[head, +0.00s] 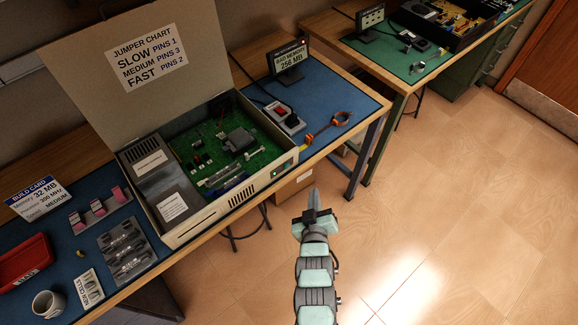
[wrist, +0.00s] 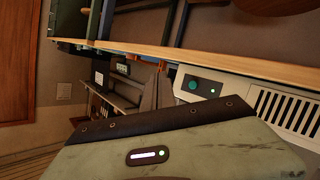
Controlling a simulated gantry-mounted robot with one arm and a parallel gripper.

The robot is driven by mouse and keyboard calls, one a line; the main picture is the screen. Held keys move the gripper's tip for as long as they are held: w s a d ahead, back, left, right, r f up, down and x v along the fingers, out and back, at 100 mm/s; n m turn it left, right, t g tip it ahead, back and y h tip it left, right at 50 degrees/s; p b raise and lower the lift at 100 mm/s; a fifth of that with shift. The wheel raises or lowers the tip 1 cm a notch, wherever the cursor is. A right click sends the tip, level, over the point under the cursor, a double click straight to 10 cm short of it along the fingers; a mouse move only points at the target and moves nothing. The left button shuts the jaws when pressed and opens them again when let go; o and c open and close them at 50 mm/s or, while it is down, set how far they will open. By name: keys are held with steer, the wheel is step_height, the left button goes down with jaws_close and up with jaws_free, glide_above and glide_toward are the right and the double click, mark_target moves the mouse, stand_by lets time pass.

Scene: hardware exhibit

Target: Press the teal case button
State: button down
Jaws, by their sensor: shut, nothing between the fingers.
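The open beige computer case (head: 218,207) stands on the left bench with its lid raised. In the wrist view, its light front face (wrist: 246,90) carries a dark panel with a round teal button (wrist: 192,85) and a small light beside it. In the head view, the button is too small to make out clearly. My gripper (head: 313,194) is shut and empty, over the floor in front of the bench. It is to the right of the case and apart from it. My pale green wrist housing fills the lower part of the wrist view.
A blue mat (head: 335,82) covers the bench, with a red-switched box (head: 282,113) and an orange-ended tool (head: 327,127) right of the case. A build card (head: 38,196), red tray (head: 25,263) and mug (head: 48,303) are at left. The floor at right is clear.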

mark_target(287, 166)
steer(key=w+a+b, duration=0.4)
steer(key=w+a, duration=0.2)
stand_by(0.3)
steer(key=shift+w+a, duration=0.1)
steer(key=shift+w, duration=0.05)
stand_by(1.9)
steer(key=shift+w+a, duration=0.2)
steer(key=shift+a, duration=0.05)
steer(key=shift+w+a, duration=0.3)
stand_by(0.8)
steer(key=shift+s+d, duration=0.1)
steer(key=shift+d, duration=0.05)
steer(key=shift+s+d+p, duration=0.4)
steer(key=shift+s+d, duration=0.05)
steer(key=shift+d, duration=0.05)
stand_by(0.3)
